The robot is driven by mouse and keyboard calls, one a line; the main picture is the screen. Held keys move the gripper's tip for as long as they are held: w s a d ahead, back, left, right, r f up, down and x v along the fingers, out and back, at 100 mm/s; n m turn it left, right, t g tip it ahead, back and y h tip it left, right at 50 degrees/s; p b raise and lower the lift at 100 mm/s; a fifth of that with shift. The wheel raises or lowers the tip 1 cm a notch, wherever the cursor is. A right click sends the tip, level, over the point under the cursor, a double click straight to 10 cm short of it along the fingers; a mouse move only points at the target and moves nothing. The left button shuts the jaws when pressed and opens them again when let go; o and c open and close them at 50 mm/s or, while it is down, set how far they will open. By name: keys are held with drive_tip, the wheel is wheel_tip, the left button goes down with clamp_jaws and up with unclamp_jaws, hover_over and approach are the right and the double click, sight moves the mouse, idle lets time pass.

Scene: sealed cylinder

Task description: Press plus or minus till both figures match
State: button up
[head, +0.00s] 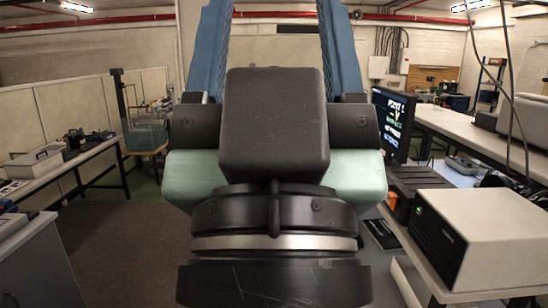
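I see no plus or minus button and no pair of figures that I can make out in the head view. A dark screen (393,124) at the right shows a few lines of light text, too small and partly covered to read with certainty. Large black, pale green and blue parts, which look like my own arm, fill the middle very close up and hide what lies behind them. My gripper's fingers do not show.
A bench with a white box with a black front (490,240) stands close at the right. A long pale table (470,130) is behind it. At the left are a table with trays (40,165) and a grey cabinet (40,265). Brown floor (120,240) is open at the left.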

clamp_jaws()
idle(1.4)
